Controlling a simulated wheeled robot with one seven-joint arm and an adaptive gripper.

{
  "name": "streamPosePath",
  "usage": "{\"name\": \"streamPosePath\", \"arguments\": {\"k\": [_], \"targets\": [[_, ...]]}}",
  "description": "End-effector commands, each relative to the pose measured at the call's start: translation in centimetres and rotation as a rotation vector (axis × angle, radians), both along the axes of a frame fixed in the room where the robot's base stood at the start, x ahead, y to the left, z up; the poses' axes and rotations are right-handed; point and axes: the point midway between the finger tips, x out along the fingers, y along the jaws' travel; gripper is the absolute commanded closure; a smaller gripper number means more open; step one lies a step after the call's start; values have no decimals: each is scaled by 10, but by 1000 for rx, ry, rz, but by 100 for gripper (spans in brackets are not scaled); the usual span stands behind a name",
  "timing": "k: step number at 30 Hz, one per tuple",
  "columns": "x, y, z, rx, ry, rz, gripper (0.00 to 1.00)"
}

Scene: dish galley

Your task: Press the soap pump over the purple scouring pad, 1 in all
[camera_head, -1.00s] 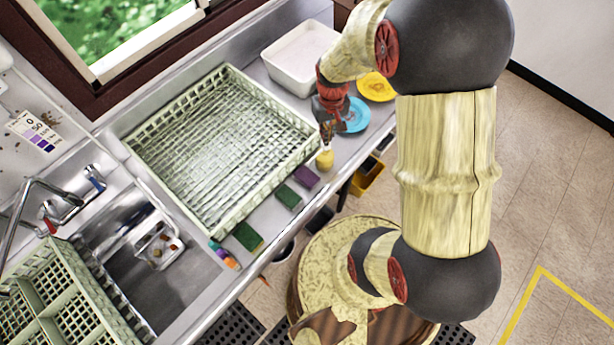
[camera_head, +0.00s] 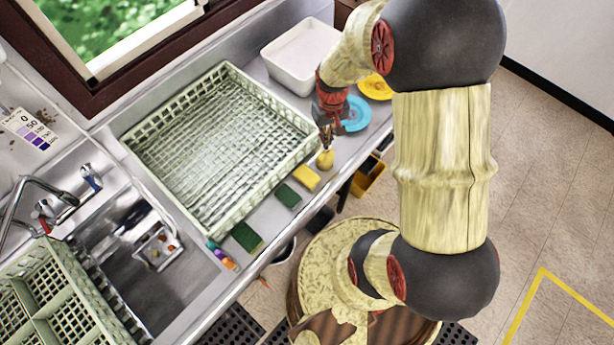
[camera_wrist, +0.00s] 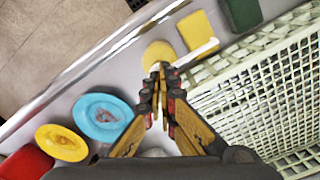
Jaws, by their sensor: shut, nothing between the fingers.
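The soap pump (camera_head: 325,160) is a yellow bottle standing on the counter to the right of the dish rack. In the wrist view its round yellow body (camera_wrist: 156,52) shows with a pale spout pointing right, toward a yellow scouring pad (camera_wrist: 197,30). That pad also shows in the head view (camera_head: 306,177), beside the pump. No purple pad is in view now. My gripper (camera_head: 326,136) is shut and empty, directly above the pump; in the wrist view its fingertips (camera_wrist: 160,69) overlap the pump's near edge. Whether they touch it I cannot tell.
Two green pads (camera_head: 288,196) (camera_head: 247,237) lie along the counter's front edge. The large pale dish rack (camera_head: 236,209) is close on one side. A blue plate (camera_head: 357,114), a yellow plate (camera_head: 375,87) and a white tub (camera_head: 299,56) are behind the pump.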

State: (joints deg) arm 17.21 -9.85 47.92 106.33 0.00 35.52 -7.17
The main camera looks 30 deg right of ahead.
Motion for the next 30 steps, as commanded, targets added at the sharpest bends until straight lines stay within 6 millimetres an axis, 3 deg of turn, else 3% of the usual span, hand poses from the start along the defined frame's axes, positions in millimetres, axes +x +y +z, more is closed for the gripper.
{"name": "streamPosePath", "arguments": {"k": [11,30], "targets": [[-1,0,-2,1,4,0,100],[-1,0,30,1,3,0,100]]}}
